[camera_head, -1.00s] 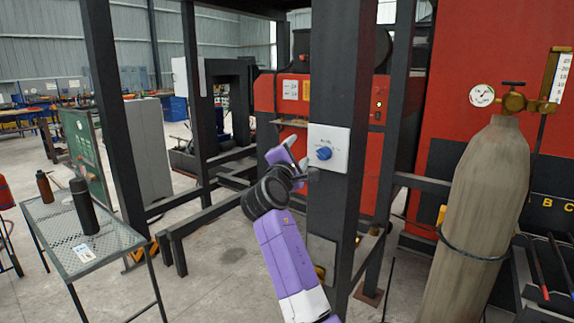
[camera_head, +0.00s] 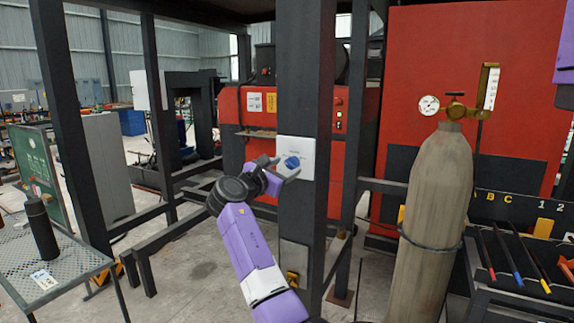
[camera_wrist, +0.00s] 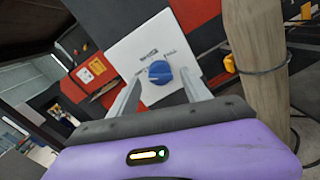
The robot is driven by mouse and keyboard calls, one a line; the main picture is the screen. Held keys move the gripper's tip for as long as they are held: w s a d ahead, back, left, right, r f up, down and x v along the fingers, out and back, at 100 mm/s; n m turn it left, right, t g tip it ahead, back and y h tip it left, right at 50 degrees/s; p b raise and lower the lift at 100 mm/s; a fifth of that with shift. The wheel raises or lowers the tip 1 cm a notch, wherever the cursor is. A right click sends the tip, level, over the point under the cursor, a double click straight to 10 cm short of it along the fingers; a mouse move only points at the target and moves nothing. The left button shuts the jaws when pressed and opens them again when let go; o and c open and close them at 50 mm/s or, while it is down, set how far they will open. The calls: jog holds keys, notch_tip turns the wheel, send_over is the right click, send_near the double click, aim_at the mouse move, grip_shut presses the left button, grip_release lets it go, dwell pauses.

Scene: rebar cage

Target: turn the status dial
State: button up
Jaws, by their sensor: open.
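The status dial (camera_head: 291,163) is a blue knob on a white plate (camera_head: 305,147) fixed to a dark upright post. In the wrist view the blue dial (camera_wrist: 160,72) sits near the middle of the white plate (camera_wrist: 140,48), with printed labels above it that are too small to read fully. My gripper (camera_head: 283,170) is open in front of the plate, just left of the dial. In the wrist view its two fingers (camera_wrist: 160,92) reach toward the plate, one on each side of the dial. I cannot tell whether either finger touches the dial.
The dark post (camera_head: 303,215) carries the plate. A tall grey gas cylinder (camera_head: 435,200) with a gauge stands to the right. A mesh table (camera_head: 70,262) with a dark bottle (camera_head: 41,230) is at the left. Red machinery (camera_head: 460,60) stands behind. Bare floor lies left of my arm.

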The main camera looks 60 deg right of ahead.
jog(key=shift+d, duration=1.05)
jog(key=shift+c, duration=0.3)
grip_shut()
